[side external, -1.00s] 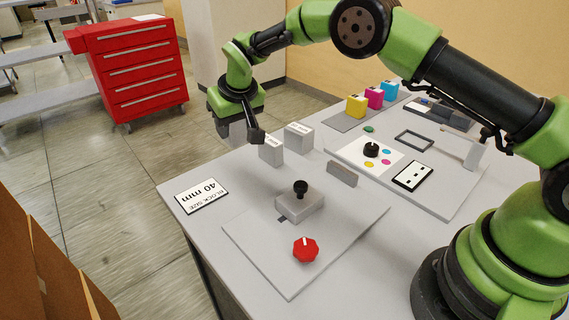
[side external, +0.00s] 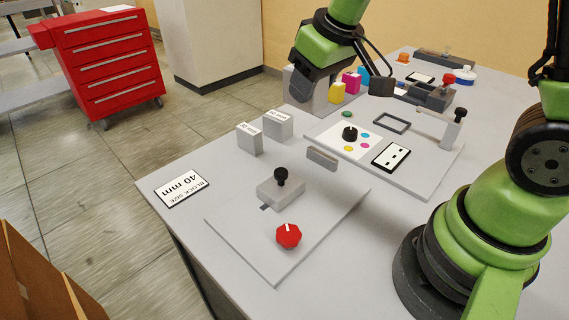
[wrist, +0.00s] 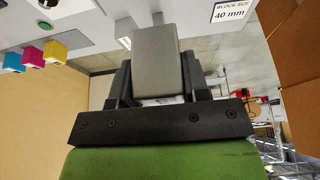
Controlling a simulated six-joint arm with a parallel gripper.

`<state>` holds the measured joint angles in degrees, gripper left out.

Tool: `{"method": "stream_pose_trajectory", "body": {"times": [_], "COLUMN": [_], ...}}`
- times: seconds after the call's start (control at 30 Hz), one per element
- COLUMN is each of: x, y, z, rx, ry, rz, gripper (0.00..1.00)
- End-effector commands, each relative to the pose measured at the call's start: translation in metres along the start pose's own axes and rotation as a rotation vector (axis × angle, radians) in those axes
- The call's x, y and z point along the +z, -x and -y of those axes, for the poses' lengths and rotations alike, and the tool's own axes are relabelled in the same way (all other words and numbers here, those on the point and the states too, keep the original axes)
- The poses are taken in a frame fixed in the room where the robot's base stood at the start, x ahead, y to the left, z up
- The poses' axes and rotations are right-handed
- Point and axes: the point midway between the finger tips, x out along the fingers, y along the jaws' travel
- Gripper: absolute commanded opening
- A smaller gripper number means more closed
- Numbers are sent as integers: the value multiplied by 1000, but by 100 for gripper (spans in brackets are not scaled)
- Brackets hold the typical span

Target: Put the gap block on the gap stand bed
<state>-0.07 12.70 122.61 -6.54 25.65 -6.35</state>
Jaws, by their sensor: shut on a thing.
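My gripper (side external: 343,84) is shut on a plain grey block (side external: 311,97), which I take for the gap block. In the wrist view the block (wrist: 155,62) sits between the two dark fingers (wrist: 157,88). It is in the air over the back of the table. The gap stand, a thin grey plate (side external: 235,222), lies at the table's front. On it are a grey slab with a black knob (side external: 281,190), a red dial (side external: 288,235) and a low upright grey wall (side external: 321,158). My gripper is behind and above the stand, well apart from it.
Two labelled grey blocks (side external: 249,139) (side external: 278,124) stand left of the stand's back. A card (side external: 181,188) reads block size 40 mm. Right of the stand is a plate with a colour sheet (side external: 360,135) and a frame (side external: 391,122). Coloured cartridges (side external: 350,82) stand behind.

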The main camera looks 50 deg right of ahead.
Motion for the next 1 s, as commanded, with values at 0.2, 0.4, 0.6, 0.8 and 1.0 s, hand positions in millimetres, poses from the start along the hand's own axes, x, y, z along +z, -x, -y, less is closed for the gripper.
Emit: {"method": "stream_pose_trajectory", "body": {"times": [0.2,0.4,0.6,0.8,1.0], "x": [-7,-50,-96,-123,-134], "y": [-4,-32,-77,-122,-153], "z": [2,15,37,61,78], "rx": [-1,-2,6,19,31], "ry": [1,-7,-24,-50,-72], "rz": [0,6,11,10,5], "gripper": [16,16,16,16,16]}}
